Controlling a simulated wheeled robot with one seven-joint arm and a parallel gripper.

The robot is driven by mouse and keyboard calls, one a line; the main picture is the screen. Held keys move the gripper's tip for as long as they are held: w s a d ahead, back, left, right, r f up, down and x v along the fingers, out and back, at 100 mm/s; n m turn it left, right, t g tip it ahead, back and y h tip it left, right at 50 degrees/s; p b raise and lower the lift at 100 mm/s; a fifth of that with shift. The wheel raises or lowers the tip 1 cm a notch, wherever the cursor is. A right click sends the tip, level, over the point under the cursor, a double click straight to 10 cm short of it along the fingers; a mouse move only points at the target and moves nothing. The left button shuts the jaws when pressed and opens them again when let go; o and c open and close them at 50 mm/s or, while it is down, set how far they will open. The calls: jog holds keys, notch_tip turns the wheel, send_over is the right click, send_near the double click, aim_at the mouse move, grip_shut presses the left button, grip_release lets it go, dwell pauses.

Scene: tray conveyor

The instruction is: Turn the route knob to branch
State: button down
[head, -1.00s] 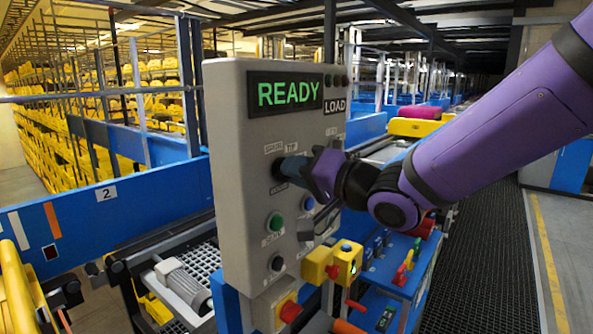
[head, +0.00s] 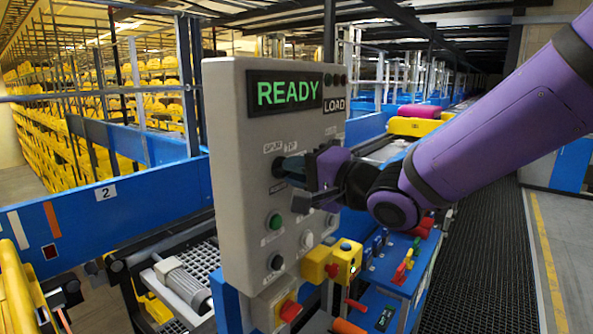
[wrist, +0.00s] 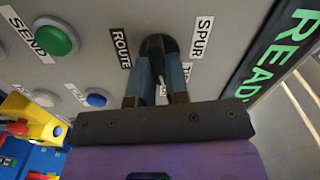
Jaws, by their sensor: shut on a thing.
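The route knob (wrist: 156,46) is black and round on the grey control panel (head: 233,200), under the lit READY display. My gripper (wrist: 160,66) is shut on it, with one blue finger on each side. In the head view my gripper (head: 287,168) reaches the knob from the right and hides most of it. In the wrist view a ROUTE label (wrist: 120,48) and a SPUR label (wrist: 202,38) flank the knob. Another label (wrist: 187,70) beside it is partly covered by a finger. I cannot tell exactly where the knob points.
Below the knob are a green SEND button (wrist: 57,40), which also shows in the head view (head: 274,222), a blue button (wrist: 96,100) and a black knob (head: 276,262). A yellow box (head: 330,262) and a red switch (head: 289,311) sit low at the panel's edge.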

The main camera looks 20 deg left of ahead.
jog(key=c, duration=1.1)
grip_release()
jog(key=v, duration=1.1)
jog(key=shift+w+f, duration=0.1)
